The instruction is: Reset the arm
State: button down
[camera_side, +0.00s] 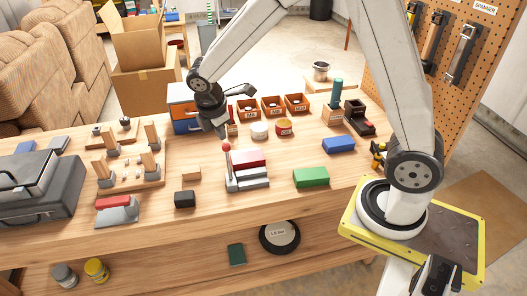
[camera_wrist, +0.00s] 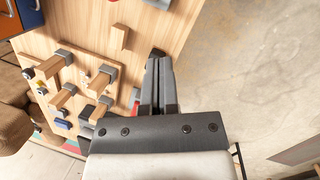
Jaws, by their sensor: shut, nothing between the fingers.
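My gripper (camera_side: 221,128) hangs above the back middle of the wooden workbench (camera_side: 225,205), in front of the blue cabinet (camera_side: 184,127). In the wrist view my gripper (camera_wrist: 159,58) shows its two dark fingers side by side, shut with nothing between them. The fingers appear clear of the objects on the bench. In the side view the fingertips are small and partly lost against the things behind them.
A lever device with a red knob (camera_side: 227,147) stands below my gripper. Orange bins (camera_side: 272,106) are to its right. Green (camera_side: 311,177) and blue (camera_side: 339,145) blocks lie farther right. A pegged wooden fixture (camera_side: 130,170) and a grey case (camera_side: 40,185) are left.

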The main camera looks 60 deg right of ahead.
jog(key=s+a+f+m+t+y, duration=0.1)
jog(key=s+m+y, duration=0.1)
jog(key=s+m, duration=1.2)
jog(key=shift+t+y, duration=0.4)
